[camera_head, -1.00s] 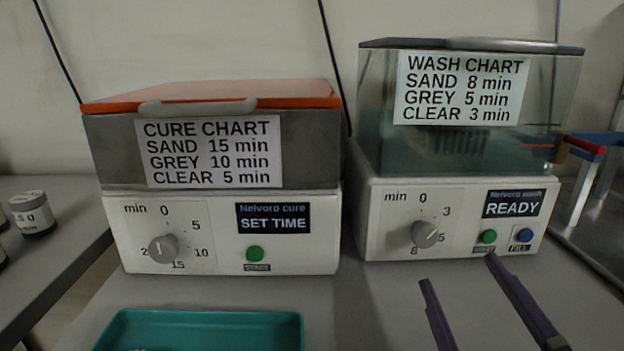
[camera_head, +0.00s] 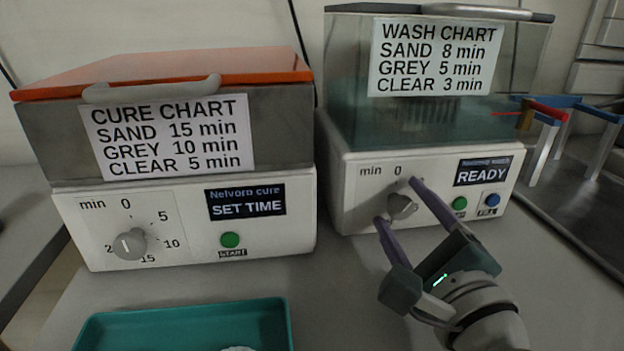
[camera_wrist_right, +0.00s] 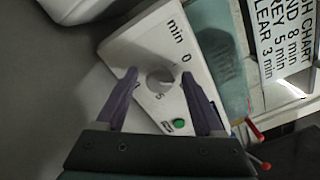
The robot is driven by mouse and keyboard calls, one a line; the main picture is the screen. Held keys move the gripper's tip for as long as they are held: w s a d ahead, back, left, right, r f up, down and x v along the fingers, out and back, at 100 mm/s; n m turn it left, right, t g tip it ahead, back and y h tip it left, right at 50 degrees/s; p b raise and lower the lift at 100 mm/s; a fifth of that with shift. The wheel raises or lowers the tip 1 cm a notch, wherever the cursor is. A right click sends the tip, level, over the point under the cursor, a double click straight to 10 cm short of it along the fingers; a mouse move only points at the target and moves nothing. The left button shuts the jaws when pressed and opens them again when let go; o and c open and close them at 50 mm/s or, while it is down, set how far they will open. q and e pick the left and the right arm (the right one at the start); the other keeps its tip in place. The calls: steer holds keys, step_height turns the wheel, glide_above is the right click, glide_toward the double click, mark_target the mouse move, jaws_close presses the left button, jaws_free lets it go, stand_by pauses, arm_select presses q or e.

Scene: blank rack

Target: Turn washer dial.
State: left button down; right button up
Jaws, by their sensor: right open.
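The washer (camera_head: 345,190) is a white box with a clear tank on top, at the right in the head view. Its grey dial (camera_head: 402,206) sits on the front panel below the "0" mark, and its display reads READY. My right gripper (camera_head: 398,200) is open, with its purple fingers on either side of the dial in the head view. In the right wrist view the dial (camera_wrist_right: 160,79) shows between the two spread fingers; I cannot tell whether they touch it. The fingers hide some of the dial's numbers. My left gripper is not in view.
The cure unit (camera_head: 185,225), with an orange lid and its own dial (camera_head: 129,243), stands to the left. A teal tray (camera_head: 180,320) lies in front of it. Green (camera_head: 459,203) and blue (camera_head: 492,200) buttons sit right of the washer dial. A rack (camera_head: 560,125) stands at the right.

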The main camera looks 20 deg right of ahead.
jaws_close()
stand_by(0.5)
